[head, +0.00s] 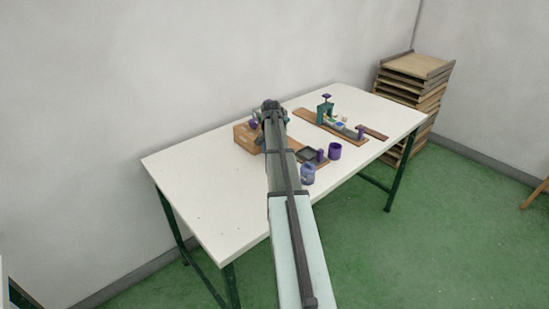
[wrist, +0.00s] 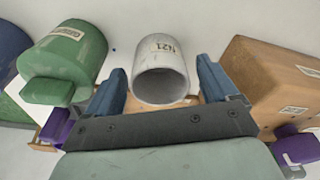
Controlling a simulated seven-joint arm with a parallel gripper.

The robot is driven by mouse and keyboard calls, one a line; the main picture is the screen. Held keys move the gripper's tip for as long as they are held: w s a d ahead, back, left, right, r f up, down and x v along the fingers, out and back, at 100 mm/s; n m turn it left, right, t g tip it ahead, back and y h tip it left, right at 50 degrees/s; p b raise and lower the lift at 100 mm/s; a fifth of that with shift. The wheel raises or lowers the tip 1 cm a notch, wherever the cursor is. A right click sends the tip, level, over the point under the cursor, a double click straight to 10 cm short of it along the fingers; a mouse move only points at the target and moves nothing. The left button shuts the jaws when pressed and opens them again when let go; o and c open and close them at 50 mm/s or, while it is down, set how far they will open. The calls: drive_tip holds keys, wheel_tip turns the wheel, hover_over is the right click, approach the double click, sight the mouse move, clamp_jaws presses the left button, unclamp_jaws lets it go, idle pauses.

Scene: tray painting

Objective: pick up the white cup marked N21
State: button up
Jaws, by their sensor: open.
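The white cup (wrist: 161,70) marked N21 stands in the middle of the wrist view, with its label near the top edge and its dark round opening facing the camera. My gripper (wrist: 160,84) is open, with one blue finger on each side of the cup. I see gaps between the cup and both fingers, and nothing is held. In the head view my arm runs over the table, and my gripper (head: 270,108) is at its far end. The white cup is hidden there behind my arm.
The table (head: 205,190) also bears a purple cup (head: 335,151) and a bluish jar (head: 308,174). The table's left part is clear.

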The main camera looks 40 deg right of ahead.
drive_tip(key=shift+c, duration=0.2)
drive_tip(key=c, duration=1.1)
